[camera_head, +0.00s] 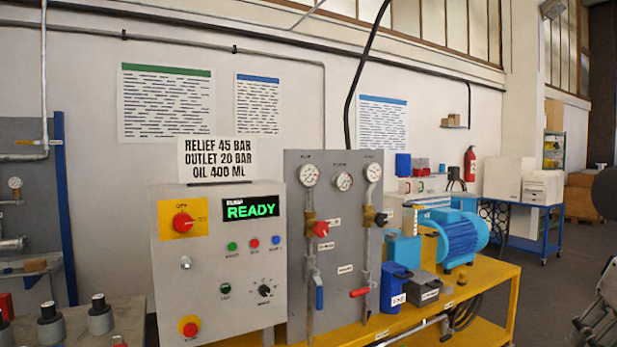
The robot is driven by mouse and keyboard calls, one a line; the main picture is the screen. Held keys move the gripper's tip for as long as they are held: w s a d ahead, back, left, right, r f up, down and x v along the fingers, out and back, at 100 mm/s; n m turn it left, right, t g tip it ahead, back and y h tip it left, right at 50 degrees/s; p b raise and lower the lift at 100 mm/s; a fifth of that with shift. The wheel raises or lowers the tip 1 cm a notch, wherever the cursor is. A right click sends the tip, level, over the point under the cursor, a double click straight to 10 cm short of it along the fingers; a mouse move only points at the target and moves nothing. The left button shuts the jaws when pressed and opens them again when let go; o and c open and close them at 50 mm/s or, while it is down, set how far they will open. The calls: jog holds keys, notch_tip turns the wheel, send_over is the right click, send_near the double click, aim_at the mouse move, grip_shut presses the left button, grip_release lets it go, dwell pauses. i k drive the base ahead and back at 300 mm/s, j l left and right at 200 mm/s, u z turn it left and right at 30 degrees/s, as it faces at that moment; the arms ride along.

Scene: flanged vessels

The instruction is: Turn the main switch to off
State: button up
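The main switch appears to be the red rotary knob (183,222) on a yellow plate at the upper left of the grey control box (217,300). Its small label is too blurred to read, and I cannot tell its exact setting. A green display (250,208) on the box reads READY. My gripper (598,308) shows only in part at the right edge, far to the right of the switch and touching nothing I can see. Its fingertips are not clear, so its opening cannot be told.
A red button on yellow (189,327) and a black selector (264,291) sit lower on the box. A grey panel (334,240) with gauges and valves stands right of it. A blue motor (455,236) is on the yellow bench (490,276).

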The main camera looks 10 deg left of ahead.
aim_at(183, 222)
jog(key=u, duration=1.3)
